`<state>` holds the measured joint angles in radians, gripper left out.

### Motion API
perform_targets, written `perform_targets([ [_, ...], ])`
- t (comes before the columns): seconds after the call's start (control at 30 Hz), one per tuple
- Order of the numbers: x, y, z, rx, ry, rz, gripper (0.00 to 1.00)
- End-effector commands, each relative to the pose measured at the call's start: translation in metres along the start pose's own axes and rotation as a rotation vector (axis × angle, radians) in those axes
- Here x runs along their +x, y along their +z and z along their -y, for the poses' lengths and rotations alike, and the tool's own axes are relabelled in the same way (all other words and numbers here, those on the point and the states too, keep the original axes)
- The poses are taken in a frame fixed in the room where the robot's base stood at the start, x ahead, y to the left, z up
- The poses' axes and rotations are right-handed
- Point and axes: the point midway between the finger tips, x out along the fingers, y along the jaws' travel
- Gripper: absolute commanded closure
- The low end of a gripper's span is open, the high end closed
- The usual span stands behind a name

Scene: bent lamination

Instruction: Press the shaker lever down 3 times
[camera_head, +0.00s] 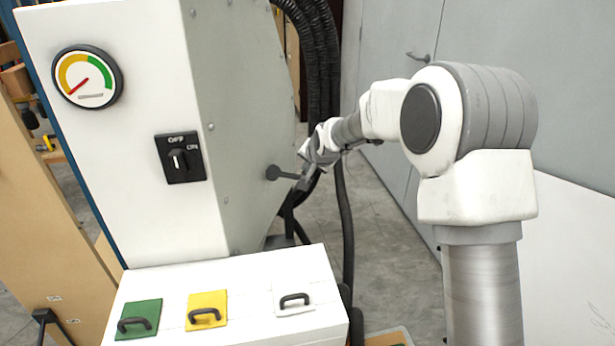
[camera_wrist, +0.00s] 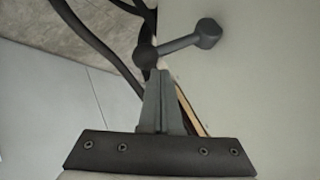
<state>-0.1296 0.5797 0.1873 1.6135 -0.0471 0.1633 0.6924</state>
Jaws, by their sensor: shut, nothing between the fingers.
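The shaker lever (camera_head: 286,175) is a dark rod on the side panel of the white machine, with a round hub at the panel. In the wrist view the lever (camera_wrist: 178,45) runs from its hub at upper right to a round knob (camera_wrist: 145,57) at its free end. My gripper (camera_head: 304,181) is beside the lever's free end. In the wrist view my gripper (camera_wrist: 159,74) has its fingers shut together and empty, with the tips right by the knob. I cannot tell whether they touch it. The knob is hard to make out in the head view.
The machine's front has a gauge (camera_head: 87,77) with a red needle and a rotary switch (camera_head: 180,158). A white box (camera_head: 250,265) with green, yellow and white handled lids stands below. Black hoses (camera_head: 345,215) hang behind my gripper. Grey cabinets (camera_head: 395,40) stand behind my arm.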

Motion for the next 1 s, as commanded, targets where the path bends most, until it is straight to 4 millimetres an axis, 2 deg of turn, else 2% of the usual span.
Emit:
perform_targets([
  [1.0, 0.0058, 0.0042, -0.0042, -0.001, 0.0, 0.0, 1.0],
])
